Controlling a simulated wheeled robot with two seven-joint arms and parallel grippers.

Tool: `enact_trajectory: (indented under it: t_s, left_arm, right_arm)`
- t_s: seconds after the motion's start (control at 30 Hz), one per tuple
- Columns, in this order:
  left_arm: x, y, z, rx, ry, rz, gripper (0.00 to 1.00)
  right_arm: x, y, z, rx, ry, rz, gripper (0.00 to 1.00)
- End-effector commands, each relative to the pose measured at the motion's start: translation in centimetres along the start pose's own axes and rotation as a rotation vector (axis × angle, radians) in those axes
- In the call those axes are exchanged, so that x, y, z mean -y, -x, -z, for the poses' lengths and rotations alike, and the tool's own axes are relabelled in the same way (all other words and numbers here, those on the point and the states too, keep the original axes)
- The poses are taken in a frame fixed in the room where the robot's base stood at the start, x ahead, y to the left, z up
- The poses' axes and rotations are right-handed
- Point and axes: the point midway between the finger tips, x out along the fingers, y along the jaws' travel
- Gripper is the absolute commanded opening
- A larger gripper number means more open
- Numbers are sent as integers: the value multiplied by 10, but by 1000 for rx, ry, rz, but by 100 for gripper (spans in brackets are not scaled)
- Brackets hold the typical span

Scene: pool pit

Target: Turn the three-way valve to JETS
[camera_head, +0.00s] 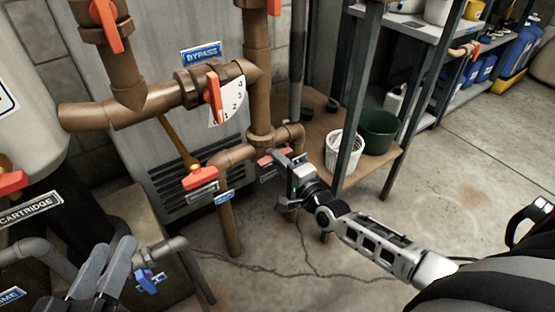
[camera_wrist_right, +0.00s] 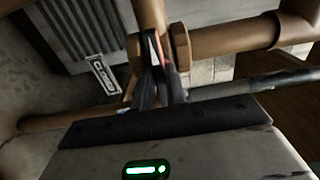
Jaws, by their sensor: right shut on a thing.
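The three-way valve (camera_head: 262,142) sits low on the brown pipework, with a red handle (camera_head: 266,157). My right gripper (camera_head: 277,158) reaches it from the right and is shut on the red handle. In the right wrist view the dark fingers (camera_wrist_right: 160,85) meet around the handle, and only a sliver of red shows between them. A small plate near the valve is partly hidden, and I cannot read JETS on it. My left gripper (camera_head: 112,262) is at the lower left, away from the valve.
Another red handle (camera_head: 200,178) with a blue tag (camera_head: 223,197) is left of the valve. Above are a red lever with a numbered dial (camera_head: 228,103) and a BYPASS sign (camera_head: 201,54). A shelf post (camera_head: 357,100), white basket (camera_head: 342,150) and green bucket (camera_head: 378,131) stand right.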

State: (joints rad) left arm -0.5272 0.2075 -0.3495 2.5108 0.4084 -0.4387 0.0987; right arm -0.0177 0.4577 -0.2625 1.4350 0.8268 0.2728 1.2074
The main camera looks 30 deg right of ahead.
Motion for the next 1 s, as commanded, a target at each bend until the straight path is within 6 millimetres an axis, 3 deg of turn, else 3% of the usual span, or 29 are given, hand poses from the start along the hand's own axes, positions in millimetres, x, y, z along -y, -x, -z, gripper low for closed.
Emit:
enact_trajectory:
  t_s: [0.07, 0.17, 0.5, 1.0]
  left_arm:
    - [-2, 1, 2, 5, 0, 0, 40]
    - [-8, 1, 14, 4, 0, 0, 40]
    - [-22, 2, 41, 3, 1, 0, 40]
    - [-24, 2, 45, 2, 1, 0, 40]
  right_arm:
    - [2, 0, 0, -1, 48, -1, 0]
    - [5, 0, 0, -2, 252, -2, 0]
    - [3, 0, 0, -1, 1170, -4, 0]
    - [-1, 0, 0, -2, 2371, -1, 0]
